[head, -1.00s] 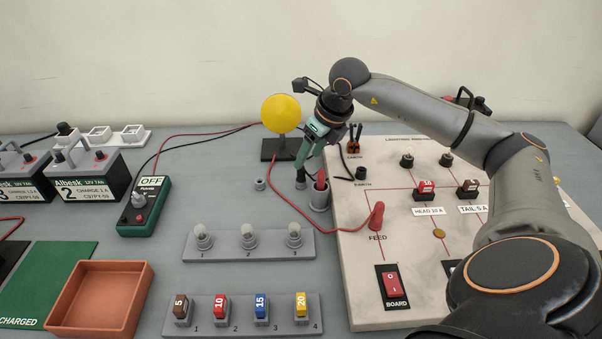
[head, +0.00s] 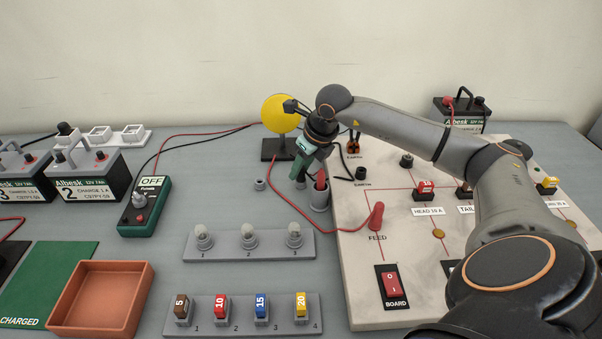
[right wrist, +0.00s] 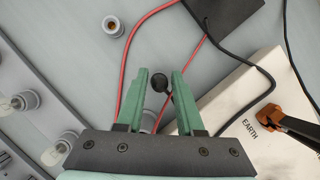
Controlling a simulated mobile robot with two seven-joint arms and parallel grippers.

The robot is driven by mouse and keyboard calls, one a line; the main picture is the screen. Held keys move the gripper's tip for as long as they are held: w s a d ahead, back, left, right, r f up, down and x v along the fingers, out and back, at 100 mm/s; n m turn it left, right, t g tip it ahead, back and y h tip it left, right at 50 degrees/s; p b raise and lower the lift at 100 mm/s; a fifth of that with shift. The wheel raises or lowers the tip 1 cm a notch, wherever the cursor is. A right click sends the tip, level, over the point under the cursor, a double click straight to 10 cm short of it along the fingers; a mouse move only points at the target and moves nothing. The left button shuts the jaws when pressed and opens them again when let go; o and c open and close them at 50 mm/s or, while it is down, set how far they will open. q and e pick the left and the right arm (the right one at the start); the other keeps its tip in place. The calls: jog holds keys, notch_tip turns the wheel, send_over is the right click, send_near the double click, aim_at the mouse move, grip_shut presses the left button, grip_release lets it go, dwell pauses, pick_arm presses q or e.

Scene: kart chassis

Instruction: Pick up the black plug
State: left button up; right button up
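My right gripper (head: 299,174) points down beside the grey holder cup, with its green fingers near a grey post. In the right wrist view the fingers (right wrist: 160,80) are apart, with the round black top of what looks like the black plug (right wrist: 160,82) between the tips. The right finger appears very close to it; I cannot tell if they touch. In the head view the plug is hidden by the gripper. A red plug (head: 321,180) stands in the grey holder cup (head: 319,199). My left gripper is not in view.
The yellow disc (head: 279,113) on its dark base stands just behind the gripper. The white board (head: 355,230) lies to the right, with the red feed plug (head: 376,216) on it. A bulb rack (head: 270,248) is in front. Red and black cables run close by.

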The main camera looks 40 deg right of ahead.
grip_shut()
jog(key=shift+r, duration=0.1)
dwell(0.3)
jog(key=shift+r, duration=0.25)
jog(key=r, duration=0.3)
jog(key=shift+s+r, duration=0.1)
jog(key=shift+s, duration=0.1)
pick_arm(q)
jog(key=b, duration=0.1)
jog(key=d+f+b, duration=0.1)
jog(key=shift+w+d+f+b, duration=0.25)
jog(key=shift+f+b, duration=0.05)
jog(key=shift+b, duration=0.05)
pick_arm(e)
jog(key=s+a+r, duration=0.4)
jog(key=s+r, duration=0.5)
jog(key=s, duration=0.4)
jog(key=shift+a+r, duration=0.1)
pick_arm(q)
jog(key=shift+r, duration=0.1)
pick_arm(e)
jog(key=shift+w, duration=0.1)
